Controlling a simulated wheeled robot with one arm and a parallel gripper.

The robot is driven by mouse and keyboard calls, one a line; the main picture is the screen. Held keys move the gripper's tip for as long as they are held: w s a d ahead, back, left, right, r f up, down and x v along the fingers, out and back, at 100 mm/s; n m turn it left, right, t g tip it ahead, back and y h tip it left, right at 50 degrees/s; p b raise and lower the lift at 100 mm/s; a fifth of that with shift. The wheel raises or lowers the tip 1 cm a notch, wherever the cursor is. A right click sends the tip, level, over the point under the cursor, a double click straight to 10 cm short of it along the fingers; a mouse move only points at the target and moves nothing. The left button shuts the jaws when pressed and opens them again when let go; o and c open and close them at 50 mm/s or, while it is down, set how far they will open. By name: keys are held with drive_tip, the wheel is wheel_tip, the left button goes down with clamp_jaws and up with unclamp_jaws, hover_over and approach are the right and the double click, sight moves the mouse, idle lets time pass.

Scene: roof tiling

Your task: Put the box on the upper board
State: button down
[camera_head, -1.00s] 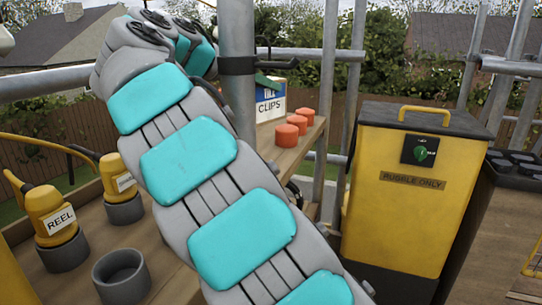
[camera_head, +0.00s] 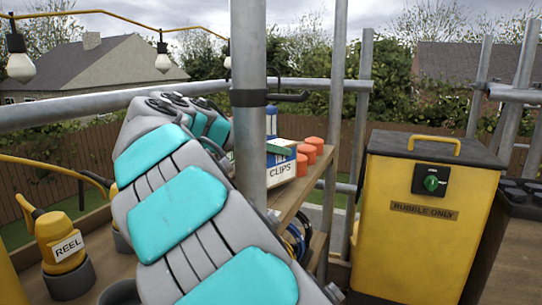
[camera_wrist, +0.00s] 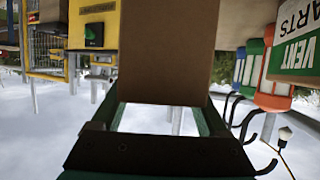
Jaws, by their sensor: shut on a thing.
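The box marked CLIPS (camera_head: 284,172) has a white labelled front and a blue upper edge. In the head view it shows just right of the near pole, at the wooden upper board (camera_head: 291,203); I cannot tell whether it touches the board. In the wrist view a plain brown face of the box (camera_wrist: 166,45) fills the top centre, between the fingers. My gripper (camera_wrist: 163,103) is shut on it. In the head view the pole and my arm hide most of the gripper.
The near scaffold pole (camera_head: 249,60) stands beside my arm. A yellow rubble bin (camera_head: 425,230) is at right. A VENT PARTS box (camera_wrist: 295,45) shows in the wrist view.

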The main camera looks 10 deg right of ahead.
drive_tip(key=shift+f, duration=0.9)
drive_tip(key=shift+f, duration=0.2)
unclamp_jaws()
drive_tip(key=shift+r, duration=0.1)
drive_tip(key=shift+r, duration=0.15)
drive_tip(key=b+v, duration=0.1)
drive_tip(key=v, duration=1.1)
